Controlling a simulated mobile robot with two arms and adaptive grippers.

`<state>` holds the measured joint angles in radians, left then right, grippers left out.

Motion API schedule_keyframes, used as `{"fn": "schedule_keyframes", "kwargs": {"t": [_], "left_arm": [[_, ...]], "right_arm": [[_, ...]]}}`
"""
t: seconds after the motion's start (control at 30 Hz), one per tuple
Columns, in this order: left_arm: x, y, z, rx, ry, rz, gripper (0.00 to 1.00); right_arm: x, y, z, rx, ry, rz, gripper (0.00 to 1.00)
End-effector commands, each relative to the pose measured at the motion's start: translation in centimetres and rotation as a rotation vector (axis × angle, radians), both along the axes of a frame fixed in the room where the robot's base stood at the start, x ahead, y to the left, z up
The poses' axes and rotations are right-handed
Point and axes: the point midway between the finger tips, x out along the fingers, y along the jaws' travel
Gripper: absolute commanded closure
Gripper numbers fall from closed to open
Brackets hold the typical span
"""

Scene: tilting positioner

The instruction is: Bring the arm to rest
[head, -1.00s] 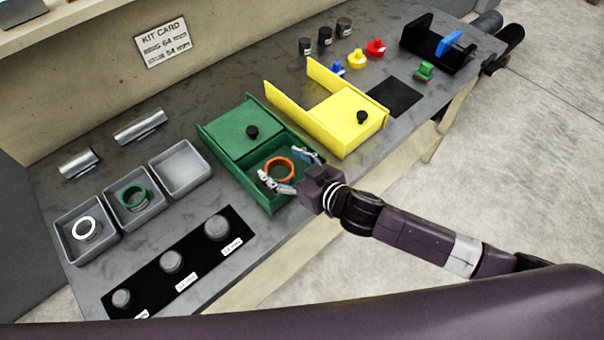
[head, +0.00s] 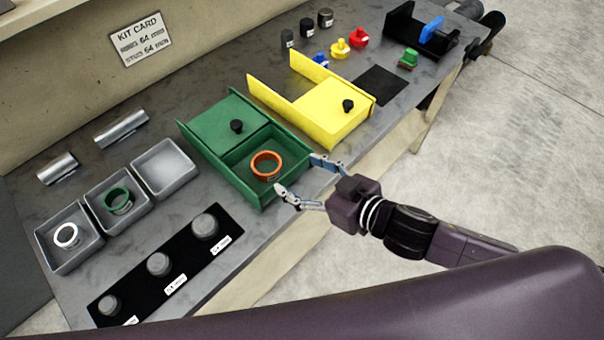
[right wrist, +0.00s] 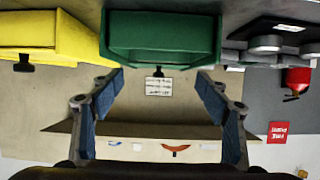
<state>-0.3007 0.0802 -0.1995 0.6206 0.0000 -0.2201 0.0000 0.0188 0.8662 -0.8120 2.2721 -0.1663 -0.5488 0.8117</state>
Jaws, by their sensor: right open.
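My right gripper (head: 296,178) is open and empty at the front edge of the green box (head: 246,187), just outside it. An orange ring (head: 265,165) lies in the open front part of the green box, apart from the fingers. In the right wrist view both fingers of my right gripper (right wrist: 158,100) are spread with nothing between them, and the green box (right wrist: 160,32) is at the top. My left gripper is not in view.
A yellow box (head: 330,108) stands beside the green one. Grey trays (head: 165,168) hold a green ring (head: 117,199) and a white ring (head: 66,235). A black strip with grey knobs (head: 204,227) lies at the front left. Free floor (head: 520,150) is at the right.

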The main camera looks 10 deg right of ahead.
Motion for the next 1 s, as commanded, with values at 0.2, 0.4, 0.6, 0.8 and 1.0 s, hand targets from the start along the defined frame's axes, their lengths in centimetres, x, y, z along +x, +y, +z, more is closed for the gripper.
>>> {"fn": "schedule_keyframes", "kwargs": {"t": [0.2, 0.4, 0.6, 0.8, 1.0], "left_arm": [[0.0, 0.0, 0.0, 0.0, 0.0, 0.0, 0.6], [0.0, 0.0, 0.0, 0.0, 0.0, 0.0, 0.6], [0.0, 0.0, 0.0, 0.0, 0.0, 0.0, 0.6], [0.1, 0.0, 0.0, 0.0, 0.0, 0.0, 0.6], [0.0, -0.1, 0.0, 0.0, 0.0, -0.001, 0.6]], "right_arm": [[0.0, 0.0, 0.0, 0.0, 0.0, 0.0, 0.31], [0.1, 0.0, 0.0, -0.001, 0.002, -0.01, 0.31], [0.3, -1.5, -0.7, -0.052, 0.063, -0.156, 0.31], [-3.3, -7.1, -4.9, -0.192, 0.3, -0.361, 0.31], [-10.2, -11.4, -9.0, -0.302, 0.572, -0.443, 0.31]]}}
